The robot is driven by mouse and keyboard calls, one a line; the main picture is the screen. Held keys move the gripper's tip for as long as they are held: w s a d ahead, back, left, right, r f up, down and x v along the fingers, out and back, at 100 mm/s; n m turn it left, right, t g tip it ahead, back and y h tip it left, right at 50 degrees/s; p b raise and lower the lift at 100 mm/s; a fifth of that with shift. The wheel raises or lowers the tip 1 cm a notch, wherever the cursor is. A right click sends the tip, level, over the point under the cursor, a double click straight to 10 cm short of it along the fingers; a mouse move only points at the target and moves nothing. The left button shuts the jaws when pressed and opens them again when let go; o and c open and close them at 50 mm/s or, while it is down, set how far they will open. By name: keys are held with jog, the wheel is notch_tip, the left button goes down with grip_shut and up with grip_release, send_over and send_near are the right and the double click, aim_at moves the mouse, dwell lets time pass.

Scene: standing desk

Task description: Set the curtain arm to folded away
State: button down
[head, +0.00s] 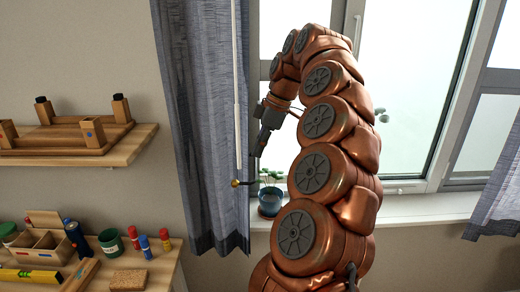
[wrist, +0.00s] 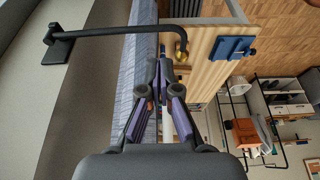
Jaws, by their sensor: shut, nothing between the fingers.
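The curtain arm (wrist: 120,33) shows in the wrist view as a thin black rod. It runs from a black wall plate (wrist: 57,46) to a bent end with a brass knob (wrist: 181,57). In the head view a short dark bar with a brass ball (head: 235,183) sticks out in front of the blue-grey curtain (head: 203,120). My gripper (wrist: 160,68) is shut and empty, its tips just left of the knob in the wrist view; I cannot tell if they touch. In the head view my gripper (head: 258,152) hangs above the bar's level, by the window.
A potted plant (head: 270,202) stands on the windowsill (head: 415,208). In the wrist view a wooden board (wrist: 206,72) with a blue piece (wrist: 232,48) lies right of the knob.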

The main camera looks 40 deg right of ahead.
jog(key=p+x, duration=0.1)
jog(key=x, duration=0.5)
jog(key=shift+f+p, duration=0.3)
jog(key=shift+f, duration=0.1)
jog(key=shift+w+a, duration=0.1)
dwell(0.4)
